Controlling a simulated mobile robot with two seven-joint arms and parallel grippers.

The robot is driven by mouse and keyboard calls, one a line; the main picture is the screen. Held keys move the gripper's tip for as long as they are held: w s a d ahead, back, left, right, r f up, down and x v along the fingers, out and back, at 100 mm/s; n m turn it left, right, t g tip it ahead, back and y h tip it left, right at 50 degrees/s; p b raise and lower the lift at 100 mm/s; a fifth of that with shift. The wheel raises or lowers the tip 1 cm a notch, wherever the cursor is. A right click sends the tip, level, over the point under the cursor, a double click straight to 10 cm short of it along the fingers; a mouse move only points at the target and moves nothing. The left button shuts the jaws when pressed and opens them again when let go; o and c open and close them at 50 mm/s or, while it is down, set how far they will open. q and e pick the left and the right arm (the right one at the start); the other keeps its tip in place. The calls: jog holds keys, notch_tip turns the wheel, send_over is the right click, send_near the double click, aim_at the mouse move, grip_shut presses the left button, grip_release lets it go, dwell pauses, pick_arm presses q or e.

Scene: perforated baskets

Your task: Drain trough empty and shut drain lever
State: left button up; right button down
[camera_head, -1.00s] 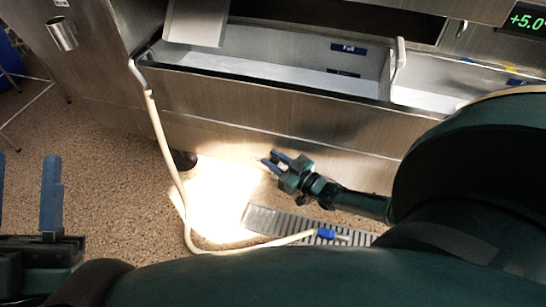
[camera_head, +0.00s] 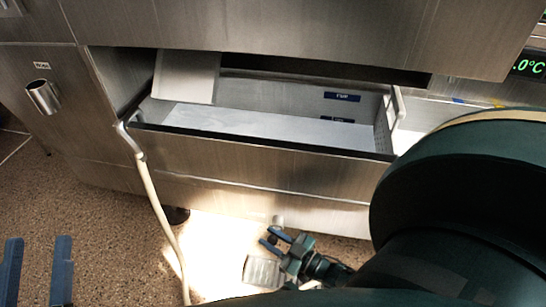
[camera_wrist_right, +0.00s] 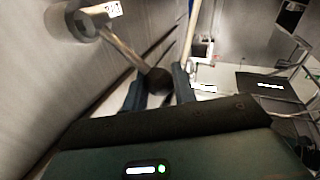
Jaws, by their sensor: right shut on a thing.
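The metal trough (camera_head: 270,152) is pulled open below the counter in the head view. In the right wrist view the drain lever (camera_wrist_right: 125,48) runs from a round pivot to a dark ball knob (camera_wrist_right: 158,82) between the fingers. My right gripper (camera_head: 274,237) is low in front of the trough front, shut on the drain lever; it also shows in the right wrist view (camera_wrist_right: 158,85). My left gripper (camera_head: 36,262) is open and empty at the lower left.
A pale hose (camera_head: 158,205) hangs from the trough's left corner to the floor. A floor grate (camera_head: 262,271) lies below my right gripper. A metal cup-like fitting (camera_head: 43,97) is on the left panel. My right arm covers the lower right.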

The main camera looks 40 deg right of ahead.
jog(key=shift+s+a+f, duration=0.3)
jog(key=shift+a+f, duration=0.1)
jog(key=shift+f, duration=0.1)
pick_arm(q)
jog(key=shift+r+m+h, duration=0.3)
jog(key=shift+r, duration=0.15)
pick_arm(e)
jog(key=shift+s+a+f, duration=0.15)
jog(key=shift+f, duration=0.05)
jog(key=c, duration=1.5)
grip_release()
jog(key=o, duration=0.4)
jog(key=shift+c, duration=0.2)
jog(key=shift+r, duration=0.1)
jog(key=shift+d, duration=0.2)
pick_arm(q)
jog(key=shift+f, duration=0.1)
